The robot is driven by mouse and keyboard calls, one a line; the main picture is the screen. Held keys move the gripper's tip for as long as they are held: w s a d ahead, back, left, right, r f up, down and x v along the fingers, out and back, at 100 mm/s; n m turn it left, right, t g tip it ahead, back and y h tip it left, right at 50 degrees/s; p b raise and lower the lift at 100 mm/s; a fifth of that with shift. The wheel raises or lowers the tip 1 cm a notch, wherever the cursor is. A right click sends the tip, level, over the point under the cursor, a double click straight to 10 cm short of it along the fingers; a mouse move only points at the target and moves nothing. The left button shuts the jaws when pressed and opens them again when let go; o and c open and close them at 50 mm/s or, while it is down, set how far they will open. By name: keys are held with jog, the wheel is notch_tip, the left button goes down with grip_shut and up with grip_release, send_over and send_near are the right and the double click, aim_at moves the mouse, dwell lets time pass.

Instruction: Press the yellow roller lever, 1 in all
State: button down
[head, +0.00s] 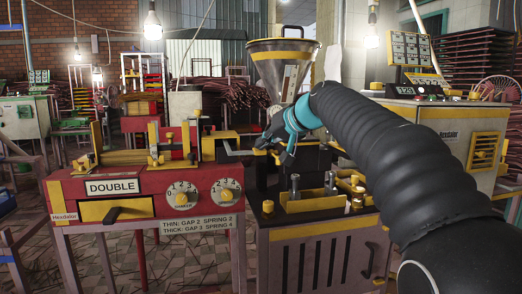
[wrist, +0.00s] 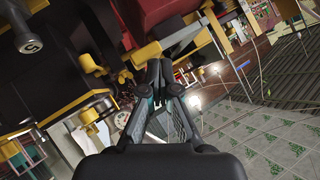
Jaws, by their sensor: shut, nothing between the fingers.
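My gripper (head: 281,150) is shut and empty, with its dark fingers reaching down from the teal wrist beside the hopper machine. In the wrist view my gripper (wrist: 157,68) has its fingertips together, just below a yellow-edged part (wrist: 146,53). Whether they touch it I cannot tell. In the head view a flat grey and yellow piece (head: 237,153) sticks out from the red machine, to the left of the fingers. I cannot tell for sure which yellow part is the roller lever; my fingers and arm hide part of this area.
The red machine (head: 101,204) marked DOUBLE stands left, with two dials and a black handle. The hopper (head: 283,64) rises behind my gripper. A yellow-edged tray (head: 312,204) with metal posts lies below it. A control cabinet (head: 450,122) stands right.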

jog(key=shift+w+f+b, duration=0.2)
jog(key=shift+f+b, duration=0.15)
jog(key=shift+f, duration=0.3)
dwell(0.6)
jog(key=shift+r, duration=0.15)
dwell(0.4)
jog(key=shift+s+r+p, duration=0.2)
jog(key=shift+r+p, duration=0.35)
jog(key=shift+r, duration=0.15)
jog(key=shift+s+r+p, duration=0.2)
jog(key=shift+r+p, duration=0.35)
jog(key=shift+r, duration=0.1)
jog(key=r+p, duration=0.1)
jog(key=s+r+p, duration=0.1)
jog(key=r, duration=0.1)
jog(key=r+p, duration=0.1)
jog(key=shift+s+d+r, duration=0.2)
jog(key=shift+d+r, duration=0.05)
jog(key=shift+r, duration=0.15)
